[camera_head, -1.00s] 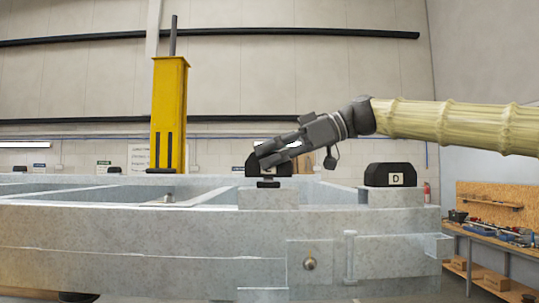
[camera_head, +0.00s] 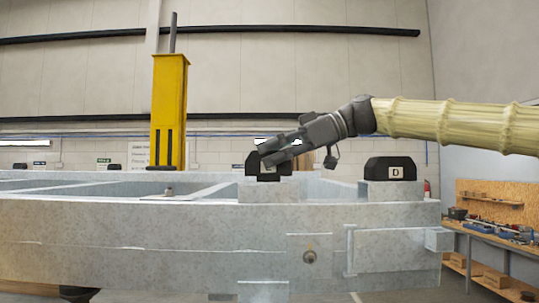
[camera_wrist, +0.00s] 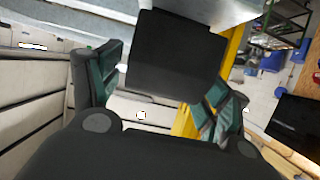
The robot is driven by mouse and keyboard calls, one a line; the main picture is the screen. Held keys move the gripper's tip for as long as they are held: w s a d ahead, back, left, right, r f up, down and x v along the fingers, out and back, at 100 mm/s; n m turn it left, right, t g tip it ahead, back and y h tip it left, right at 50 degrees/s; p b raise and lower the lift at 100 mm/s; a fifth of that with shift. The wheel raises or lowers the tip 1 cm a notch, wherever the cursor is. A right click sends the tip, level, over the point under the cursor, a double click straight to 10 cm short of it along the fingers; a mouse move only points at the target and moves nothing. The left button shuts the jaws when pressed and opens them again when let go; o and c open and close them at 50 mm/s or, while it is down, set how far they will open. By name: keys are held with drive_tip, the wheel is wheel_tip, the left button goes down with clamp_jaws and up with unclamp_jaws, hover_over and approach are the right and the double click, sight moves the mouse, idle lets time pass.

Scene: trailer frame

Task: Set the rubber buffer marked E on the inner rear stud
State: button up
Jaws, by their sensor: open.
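The black rubber buffer marked E (camera_head: 265,163) sits on a grey raised block (camera_head: 267,190) of the trailer frame; it looks level. Its letter is partly covered by a finger. My gripper (camera_head: 272,150) reaches in from the right, tilted down, with its fingers at the buffer's upper part. In the wrist view the buffer (camera_wrist: 175,58) lies between the two spread green-padded fingers (camera_wrist: 158,95), with a narrow gap at the left finger. My gripper is open. The stud under the buffer is hidden.
A second black buffer marked D (camera_head: 390,169) sits on a block to the right. A small bare stud (camera_head: 168,191) stands on a crosspiece at left, before a yellow post (camera_head: 169,110). A workbench (camera_head: 490,232) is at far right.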

drive_tip(key=v, duration=1.2)
drive_tip(key=shift+d, duration=0.1)
